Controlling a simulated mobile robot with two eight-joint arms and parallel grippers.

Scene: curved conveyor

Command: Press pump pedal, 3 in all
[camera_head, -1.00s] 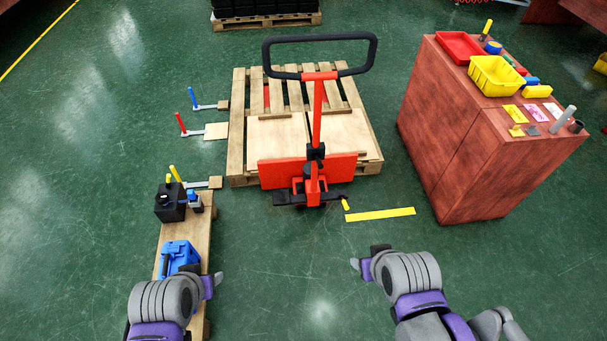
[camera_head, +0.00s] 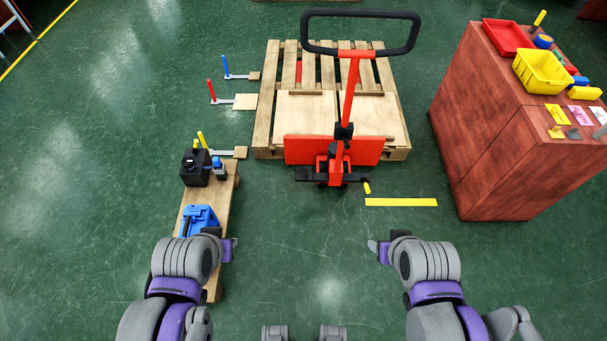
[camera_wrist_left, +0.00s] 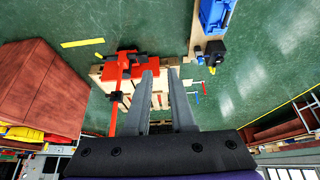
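A red pallet jack (camera_head: 343,110) with a black loop handle stands at the front of a wooden pallet (camera_head: 262,130). At its foot is a black crossbar (camera_head: 310,174), and a short lever with a yellow tip (camera_head: 367,188) sticks out on the right. I cannot tell for sure which of these is the pump pedal. My left gripper (camera_head: 230,249) is beside the low wooden bench, well short of the jack. In the left wrist view its two fingers (camera_wrist_left: 160,72) are apart with nothing between them. My right gripper (camera_head: 375,250) is over bare floor; its fingers are too small to judge.
The wooden bench (camera_head: 222,215) on the left bears a black box (camera_head: 195,167) and a blue vise-like tool (camera_head: 199,218). A red-brown cabinet (camera_head: 480,130) stands right. The floor before the jack is clear.

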